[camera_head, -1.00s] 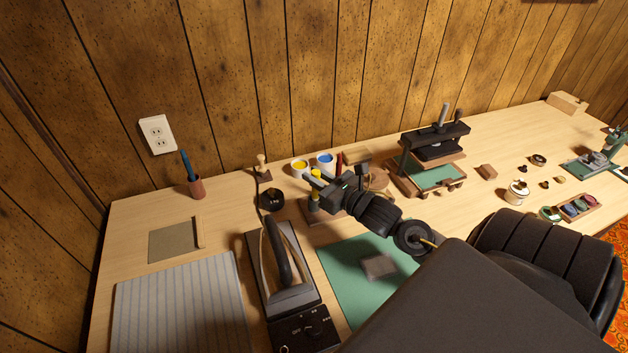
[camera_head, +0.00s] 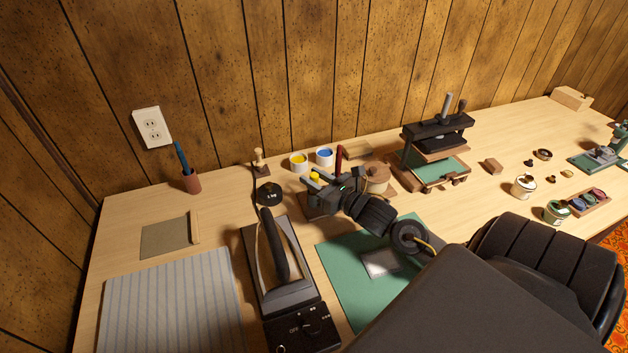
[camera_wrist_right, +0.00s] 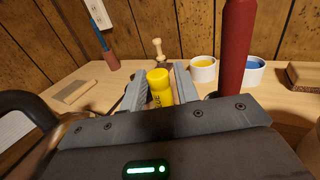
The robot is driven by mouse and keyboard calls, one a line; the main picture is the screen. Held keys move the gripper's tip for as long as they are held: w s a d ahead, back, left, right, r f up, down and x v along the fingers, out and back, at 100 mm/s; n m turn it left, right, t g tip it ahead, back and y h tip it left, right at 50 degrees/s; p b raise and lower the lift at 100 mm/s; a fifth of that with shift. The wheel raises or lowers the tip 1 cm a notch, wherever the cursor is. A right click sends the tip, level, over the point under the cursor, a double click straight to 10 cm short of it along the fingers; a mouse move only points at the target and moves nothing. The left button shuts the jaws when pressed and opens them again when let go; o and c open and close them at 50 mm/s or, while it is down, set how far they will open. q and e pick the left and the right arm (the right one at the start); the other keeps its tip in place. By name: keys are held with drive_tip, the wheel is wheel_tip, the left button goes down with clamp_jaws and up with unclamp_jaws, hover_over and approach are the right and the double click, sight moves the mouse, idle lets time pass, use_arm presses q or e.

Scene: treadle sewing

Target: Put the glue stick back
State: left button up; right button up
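The glue stick is a yellow cylinder, and its cap (camera_head: 314,177) shows above my right gripper (camera_head: 311,184). In the right wrist view the yellow glue stick (camera_wrist_right: 160,88) stands roughly upright between the two grey fingers of my right gripper (camera_wrist_right: 160,80), which appear shut on it. Its lower end is hidden by the gripper. A brown wooden stand (camera_head: 318,210) lies under and around the gripper; I cannot tell whether the stick touches it. My left gripper is not in view.
A dark red upright tool (camera_head: 339,160) stands close beside the gripper, large in the right wrist view (camera_wrist_right: 236,45). Yellow (camera_head: 298,163) and blue (camera_head: 324,158) paint pots stand behind. An iron (camera_head: 275,250), green mat (camera_head: 345,265) and press (camera_head: 437,140) surround the area.

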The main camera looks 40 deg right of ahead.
drive_tip(key=shift+o, duration=0.9)
drive_tip(key=shift+f, duration=0.3)
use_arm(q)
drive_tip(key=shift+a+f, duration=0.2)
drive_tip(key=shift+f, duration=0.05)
